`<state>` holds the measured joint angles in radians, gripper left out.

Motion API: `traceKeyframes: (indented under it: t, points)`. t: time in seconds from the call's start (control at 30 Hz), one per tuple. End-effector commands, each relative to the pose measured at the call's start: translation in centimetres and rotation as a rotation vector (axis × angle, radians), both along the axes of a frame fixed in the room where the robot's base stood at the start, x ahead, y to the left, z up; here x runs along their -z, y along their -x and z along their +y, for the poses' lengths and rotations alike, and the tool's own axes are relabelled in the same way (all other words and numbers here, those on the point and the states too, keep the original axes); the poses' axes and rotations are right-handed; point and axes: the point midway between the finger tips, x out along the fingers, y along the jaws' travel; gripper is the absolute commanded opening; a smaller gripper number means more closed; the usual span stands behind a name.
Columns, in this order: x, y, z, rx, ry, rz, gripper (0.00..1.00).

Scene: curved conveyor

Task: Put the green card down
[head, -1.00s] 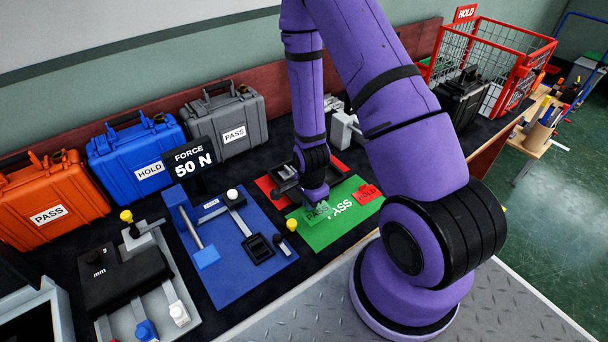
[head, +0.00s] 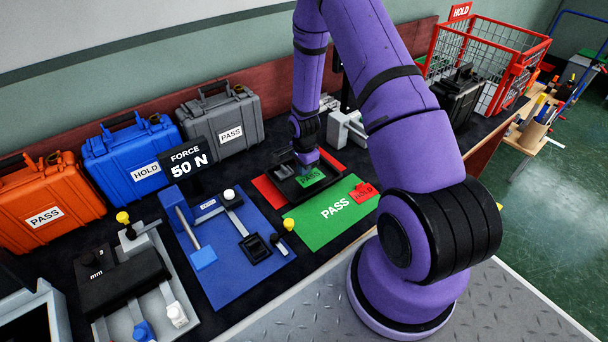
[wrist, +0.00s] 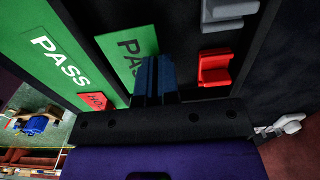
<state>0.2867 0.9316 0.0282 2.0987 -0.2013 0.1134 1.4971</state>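The green card (head: 311,177), marked PASS, is at my gripper (head: 308,163), over the black tray on the red mat. In the wrist view the card (wrist: 128,48) meets the fingertips (wrist: 154,75), which look closed on its edge. I cannot tell whether the card touches the tray floor. The black tray (head: 287,189) lies on the red mat (head: 267,191). My wrist hides part of it in the head view.
A green PASS mat (head: 318,226) lies in front of the tray, with a red card (head: 363,192) on its corner. A blue fixture board (head: 222,278) is to the left. Cases stand along the back. A red HOLD basket (head: 490,65) stands at the right.

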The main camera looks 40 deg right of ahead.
Motion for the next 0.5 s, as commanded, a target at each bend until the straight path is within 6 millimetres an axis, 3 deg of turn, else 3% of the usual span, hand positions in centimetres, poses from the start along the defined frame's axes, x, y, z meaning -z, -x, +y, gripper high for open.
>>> traceKeyframes:
  t: [0.2, 0.5]
  points:
    - [2.7, 0.1, 0.0, -0.001, 0.0, 0.002, 0.0]
    - [3.0, 0.1, 0.0, 0.0, 0.0, 0.001, 0.0]
